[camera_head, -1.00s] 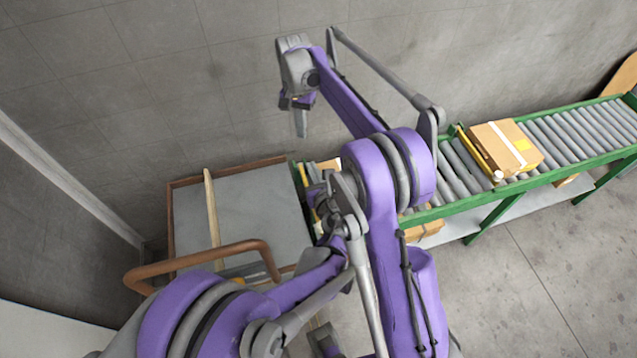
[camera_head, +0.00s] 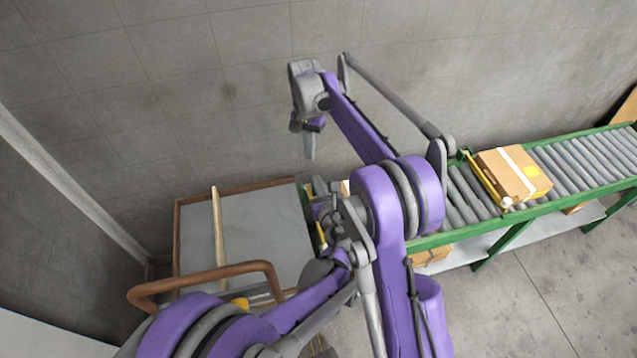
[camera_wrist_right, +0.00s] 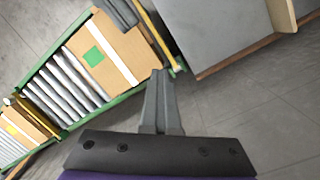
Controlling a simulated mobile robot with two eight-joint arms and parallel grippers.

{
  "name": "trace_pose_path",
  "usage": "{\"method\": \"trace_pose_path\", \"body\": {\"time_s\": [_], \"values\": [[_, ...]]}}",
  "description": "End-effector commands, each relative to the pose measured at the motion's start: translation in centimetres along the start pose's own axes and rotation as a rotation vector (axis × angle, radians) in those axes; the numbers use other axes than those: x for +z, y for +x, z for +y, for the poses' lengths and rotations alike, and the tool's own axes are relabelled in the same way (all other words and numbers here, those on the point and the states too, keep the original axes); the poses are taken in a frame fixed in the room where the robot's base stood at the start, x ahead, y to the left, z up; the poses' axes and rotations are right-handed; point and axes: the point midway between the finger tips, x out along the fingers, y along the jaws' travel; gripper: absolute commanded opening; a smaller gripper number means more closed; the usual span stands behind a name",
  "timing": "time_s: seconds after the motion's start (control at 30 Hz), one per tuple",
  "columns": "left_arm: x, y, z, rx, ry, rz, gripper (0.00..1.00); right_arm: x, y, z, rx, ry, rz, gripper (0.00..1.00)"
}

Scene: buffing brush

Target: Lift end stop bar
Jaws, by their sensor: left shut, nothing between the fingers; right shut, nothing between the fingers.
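A yellow end stop bar (camera_wrist_right: 160,38) lies across the near end of the roller conveyor in the right wrist view, beside a cardboard box (camera_wrist_right: 108,55) with a green label. In the head view that end is mostly hidden behind my arms. A second yellow bar (camera_head: 484,180) crosses the conveyor farther right, against another box (camera_head: 514,173). My right gripper (camera_head: 309,146) is shut and empty, pointing down above the conveyor's near end; its fingers (camera_wrist_right: 160,74) show beside the bar in the wrist view. My left gripper (camera_head: 325,212) is shut and empty, partly hidden near the conveyor end.
A grey cart (camera_head: 250,232) with a brown rim and curved handle (camera_head: 205,277) stands left of the conveyor. The green-framed conveyor (camera_head: 580,160) runs right along the wall. Bare floor (camera_head: 540,290) is at the lower right.

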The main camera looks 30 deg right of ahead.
Motion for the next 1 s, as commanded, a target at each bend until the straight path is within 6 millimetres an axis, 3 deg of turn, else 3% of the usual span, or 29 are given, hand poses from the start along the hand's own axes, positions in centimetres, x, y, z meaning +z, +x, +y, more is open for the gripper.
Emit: {"method": "trace_pose_path", "body": {"time_s": [0.77, 1.0], "values": [[0.00, 0.00, 0.00, 0.000, 0.000, 0.000, 0.00, 0.00, 0.00, 0.00, 0.000, 0.000, 0.000, 0.00], [0.00, 0.00, 0.00, 0.000, 0.000, 0.000, 0.00, 0.00, 0.00, 0.00, 0.000, 0.000, 0.000, 0.42]]}}
